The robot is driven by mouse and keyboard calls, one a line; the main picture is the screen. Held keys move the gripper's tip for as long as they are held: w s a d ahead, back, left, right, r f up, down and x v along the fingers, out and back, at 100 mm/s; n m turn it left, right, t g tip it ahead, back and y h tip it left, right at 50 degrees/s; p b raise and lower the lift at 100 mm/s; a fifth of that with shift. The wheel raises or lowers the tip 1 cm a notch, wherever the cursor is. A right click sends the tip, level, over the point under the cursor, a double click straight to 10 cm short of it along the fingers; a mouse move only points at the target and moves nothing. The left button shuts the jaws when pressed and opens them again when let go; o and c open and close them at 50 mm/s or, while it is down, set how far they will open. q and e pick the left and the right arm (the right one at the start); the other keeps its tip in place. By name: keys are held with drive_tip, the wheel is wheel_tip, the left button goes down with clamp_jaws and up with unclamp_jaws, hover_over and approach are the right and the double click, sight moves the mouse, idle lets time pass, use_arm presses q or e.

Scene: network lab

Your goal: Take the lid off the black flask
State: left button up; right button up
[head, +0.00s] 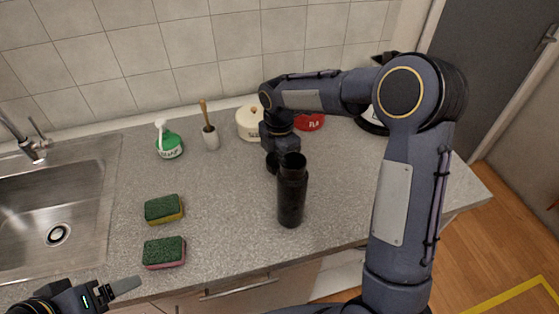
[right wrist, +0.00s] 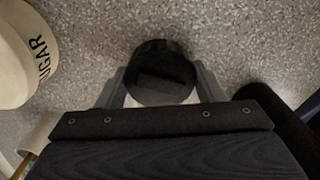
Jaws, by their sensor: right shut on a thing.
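The black flask (head: 291,198) stands upright on the counter, and its top looks uncovered. My right gripper (head: 274,152) is just behind and left of the flask's top in the head view. It is shut on the round black lid (head: 271,163). In the right wrist view the lid (right wrist: 160,70) sits between the two fingers, over the counter and apart from the dark shape at the right, likely the flask (right wrist: 272,112). My left gripper (head: 112,290) is at the lower left edge; one grey finger shows, and its opening is unclear.
Two sponges (head: 164,209) lie left of the flask. A green soap bottle (head: 169,146), a brush in a white holder (head: 210,138), a cream sugar pot (head: 249,124) and a red item (head: 310,122) stand along the back. The sink (head: 60,200) is at left.

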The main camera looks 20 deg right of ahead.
sight(279, 159)
drive_tip(key=shift+f, duration=0.85)
drive_tip(key=shift+f, duration=0.2)
drive_tip(key=o, duration=1.1)
drive_tip(key=shift+r, duration=0.1)
wheel_tip(279, 159, up, 12)
drive_tip(key=shift+r, duration=0.15)
